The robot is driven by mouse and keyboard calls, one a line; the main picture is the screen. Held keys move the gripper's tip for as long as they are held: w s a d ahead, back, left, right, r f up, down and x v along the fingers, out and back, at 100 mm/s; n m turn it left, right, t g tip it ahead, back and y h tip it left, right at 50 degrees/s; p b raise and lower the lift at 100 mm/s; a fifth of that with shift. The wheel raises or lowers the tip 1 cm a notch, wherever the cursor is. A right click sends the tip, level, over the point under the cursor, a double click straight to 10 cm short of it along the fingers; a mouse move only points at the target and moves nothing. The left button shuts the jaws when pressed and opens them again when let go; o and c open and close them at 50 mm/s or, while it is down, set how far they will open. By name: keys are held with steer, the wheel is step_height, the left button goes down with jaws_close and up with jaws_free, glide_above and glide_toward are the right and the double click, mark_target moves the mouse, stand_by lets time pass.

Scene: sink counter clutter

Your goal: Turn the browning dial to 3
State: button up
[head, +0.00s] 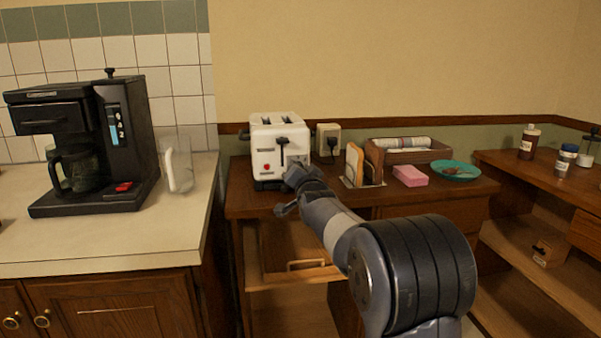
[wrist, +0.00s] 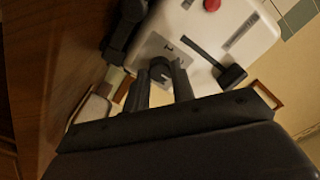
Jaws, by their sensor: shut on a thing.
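The white toaster (head: 268,143) stands on the brown wooden cabinet, with two slots on top and a dark lever on its front. In the wrist view its white front (wrist: 235,28) shows tilted. In the head view my gripper (head: 298,178) is at the toaster's lower right front and hides the dial. The dial's setting cannot be read.
Bread in a rack (head: 364,165), a pink sponge (head: 410,175) and a teal plate (head: 467,171) stand to the right. A black coffee maker (head: 125,130) is on the left counter.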

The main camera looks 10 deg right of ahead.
steer(key=o, duration=1)
steer(key=s, duration=1.1)
steer(key=shift+w, duration=0.15)
steer(key=w, duration=1)
steer(key=shift+w, duration=0.35)
steer(key=shift+s, duration=0.1)
